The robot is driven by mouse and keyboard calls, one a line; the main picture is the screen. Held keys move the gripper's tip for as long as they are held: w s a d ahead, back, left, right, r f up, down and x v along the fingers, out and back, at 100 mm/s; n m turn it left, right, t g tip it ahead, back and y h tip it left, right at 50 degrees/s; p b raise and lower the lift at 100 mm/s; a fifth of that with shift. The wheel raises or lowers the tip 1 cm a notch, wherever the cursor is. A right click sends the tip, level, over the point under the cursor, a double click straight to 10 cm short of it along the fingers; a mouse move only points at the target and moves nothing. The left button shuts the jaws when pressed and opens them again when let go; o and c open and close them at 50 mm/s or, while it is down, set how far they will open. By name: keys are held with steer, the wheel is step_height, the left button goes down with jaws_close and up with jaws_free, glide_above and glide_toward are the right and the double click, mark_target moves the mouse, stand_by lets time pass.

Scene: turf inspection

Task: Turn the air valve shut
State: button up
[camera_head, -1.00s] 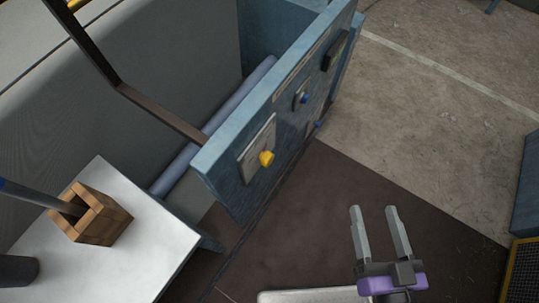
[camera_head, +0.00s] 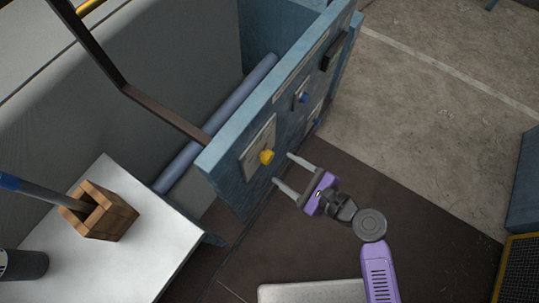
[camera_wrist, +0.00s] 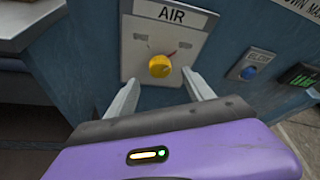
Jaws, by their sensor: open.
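The air valve is a yellow knob (camera_head: 267,157) on a pale plate fixed to the blue panel (camera_head: 228,181). In the wrist view the yellow knob (camera_wrist: 160,66) sits under a sign reading AIR (camera_wrist: 171,15), with red marks on the plate near it. My gripper (camera_head: 282,169) is open and empty, its fingers pointing at the panel. In the wrist view my gripper's fingertips (camera_wrist: 161,78) lie left and right of the knob and a little below it. A gap to the knob seems to remain; contact cannot be told.
A blue button (camera_wrist: 249,73) and a dark display (camera_wrist: 299,76) are on the panel to the right of the valve. A white table (camera_head: 150,244) with a wooden block holder (camera_head: 103,222) stands at the left. Brown floor (camera_head: 400,215) in front of the panel is clear.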

mark_target(271, 159)
steer(key=x, duration=0.7)
steer(key=shift+w+a+f, duration=0.1)
steer(key=shift+w+a, duration=0.1)
steer(key=shift+w, duration=0.1)
jaws_close()
